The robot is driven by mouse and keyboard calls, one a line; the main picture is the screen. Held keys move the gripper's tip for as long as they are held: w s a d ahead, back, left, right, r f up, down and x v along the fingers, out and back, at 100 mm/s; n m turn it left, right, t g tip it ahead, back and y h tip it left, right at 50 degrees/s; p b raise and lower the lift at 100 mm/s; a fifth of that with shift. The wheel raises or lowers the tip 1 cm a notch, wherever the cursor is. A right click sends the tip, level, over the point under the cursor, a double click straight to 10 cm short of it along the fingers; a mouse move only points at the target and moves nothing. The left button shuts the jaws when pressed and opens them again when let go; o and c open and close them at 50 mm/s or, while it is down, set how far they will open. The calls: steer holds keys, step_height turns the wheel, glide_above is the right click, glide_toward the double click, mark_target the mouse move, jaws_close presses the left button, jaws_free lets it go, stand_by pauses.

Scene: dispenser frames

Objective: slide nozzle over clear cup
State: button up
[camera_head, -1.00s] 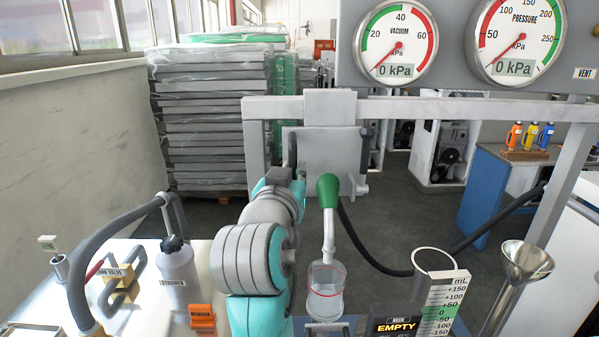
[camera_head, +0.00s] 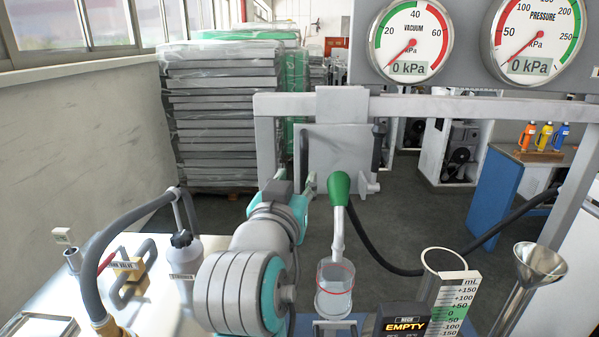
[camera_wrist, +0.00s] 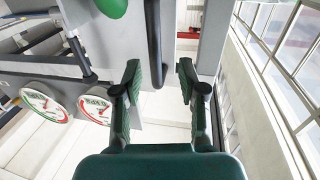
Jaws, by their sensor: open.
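The nozzle (camera_head: 338,232) is a pale bent tube with a green grip (camera_head: 339,188) on top. In the head view its lower end points down at the clear cup (camera_head: 334,298), at about rim height; I cannot tell whether it is inside. The green grip also shows at the top edge of the wrist view (camera_wrist: 112,6). My gripper (camera_wrist: 158,80) is open and empty, its two green fingers apart. A dark upright handle (camera_wrist: 153,45) lies ahead, in line with the gap between them.
The handle (camera_head: 303,157) is on the left of a grey plate (camera_head: 338,150) on the frame. A black hose runs from the nozzle. A measuring cylinder (camera_head: 433,262), an EMPTY display (camera_head: 404,326) and a metal funnel (camera_head: 540,262) stand right. A capped bottle (camera_head: 186,258) stands left.

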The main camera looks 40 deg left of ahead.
steer(key=v, duration=0.7)
stand_by(0.4)
steer(key=w+d+f+n, duration=0.1)
steer(key=w+d+f, duration=0.15)
steer(key=f, duration=0.25)
steer(key=w+d+f, duration=0.1)
steer(key=d+f, duration=0.2)
steer(key=f, duration=0.3)
steer(key=s+d+f+g+h, duration=0.1)
steer(key=s+d+f+h, duration=0.15)
steer(key=d+f, duration=1.75)
steer(key=s+d+f, duration=0.6)
steer(key=s+f, duration=0.1)
steer(key=f, duration=0.1)
steer(key=s+d+m+h, duration=0.2)
steer(key=s+d, duration=0.4)
steer(key=s, duration=0.6)
steer(key=s+d+m+h, duration=0.2)
steer(key=s+d, duration=0.4)
steer(key=s, duration=0.6)
steer(key=shift+d+f+m+g, duration=0.3)
steer(key=shift+f+m+g, duration=0.1)
steer(key=shift+m, duration=0.4)
